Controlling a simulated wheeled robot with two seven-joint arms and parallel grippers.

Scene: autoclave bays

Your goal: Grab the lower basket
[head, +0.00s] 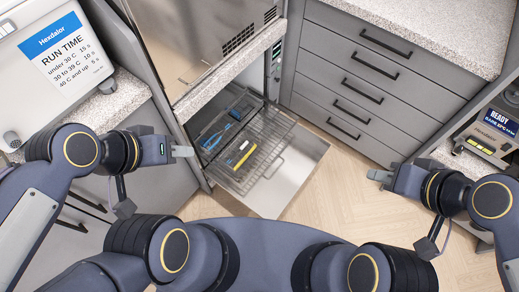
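A grey wire basket (268,153) is partly out of an open lower bay, above its lowered metal door (296,165). A blue item (219,135) and a yellow and dark item (240,155) lie in it. The basket's back part is in the shade of the bay; I cannot tell if a second basket is there. My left gripper (183,151) is to the left of the basket, apart from it. My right gripper (380,176) is well to the right of it, over the floor. Both appear empty, and the gap between their fingers is not clear.
A steel cabinet front (205,45) stands above the bay. Grey drawers (375,75) under a speckled counter are at the back right. A run-time sign (62,45) is at the left, and a device with a READY screen (492,125) at the right. The wood floor (330,200) is clear.

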